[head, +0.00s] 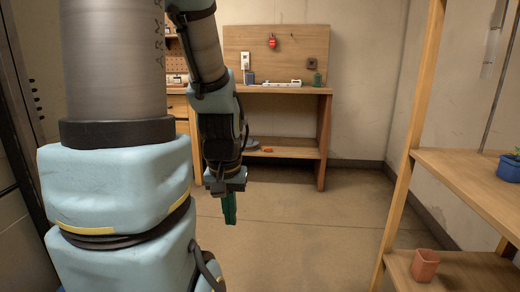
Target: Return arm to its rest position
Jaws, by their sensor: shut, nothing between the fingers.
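My gripper (230,208) hangs at the end of my arm, pointing down, left of the picture's middle. Its green fingers are shut with nothing between them. It is above the bare floor, apart from the furniture and in line with the left part of the wooden bench (309,140) behind it. My arm's large pale blue and grey links fill the left of the head view and hide the bench's left side.
A wooden shelf (480,175) stands at right, with a blue pot (509,169) holding a plant and a terracotta pot (425,265) lower down. A power strip (282,84) and small items sit on the bench. The floor (310,235) between is clear.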

